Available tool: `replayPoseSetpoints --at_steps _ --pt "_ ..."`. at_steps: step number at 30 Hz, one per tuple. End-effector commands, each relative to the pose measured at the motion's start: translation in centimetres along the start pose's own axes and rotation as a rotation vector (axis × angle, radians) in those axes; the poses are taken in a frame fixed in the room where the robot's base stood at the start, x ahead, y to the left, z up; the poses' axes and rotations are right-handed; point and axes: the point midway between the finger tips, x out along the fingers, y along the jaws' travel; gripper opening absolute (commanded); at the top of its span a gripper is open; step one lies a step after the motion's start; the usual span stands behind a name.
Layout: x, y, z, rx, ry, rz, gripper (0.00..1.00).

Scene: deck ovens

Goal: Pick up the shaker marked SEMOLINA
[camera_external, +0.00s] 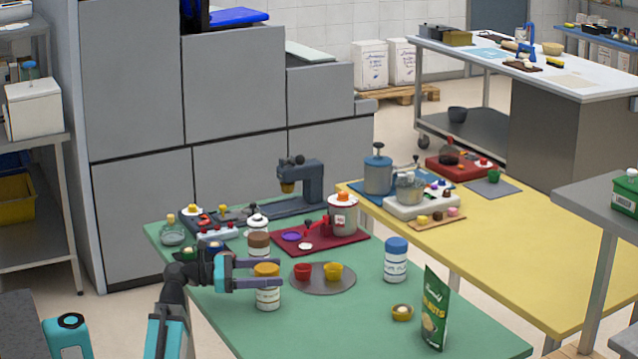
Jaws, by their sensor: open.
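Several white shakers with labels stand on the green table; their lettering is too small to read, so I cannot tell which is marked SEMOLINA. The shaker stands upright.
A round grey plate (322,287) with a red cup (302,271) and a yellow cup (333,271) is just right of the gripper. The green table (340,330) is clear in front.

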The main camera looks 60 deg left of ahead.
Motion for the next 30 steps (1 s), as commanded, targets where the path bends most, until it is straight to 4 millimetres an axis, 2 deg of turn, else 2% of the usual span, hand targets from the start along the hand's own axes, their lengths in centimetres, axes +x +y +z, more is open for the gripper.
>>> replayPoseSetpoints --at_steps 6,12,30 --pt "2.0 0.1 -0.1 0.001 0.0 -0.002 0.73" --pt "3.2 0.0 0.0 0.001 0.0 0.0 0.73" --pt "3.2 0.0 0.0 0.0 0.0 0.001 0.73"
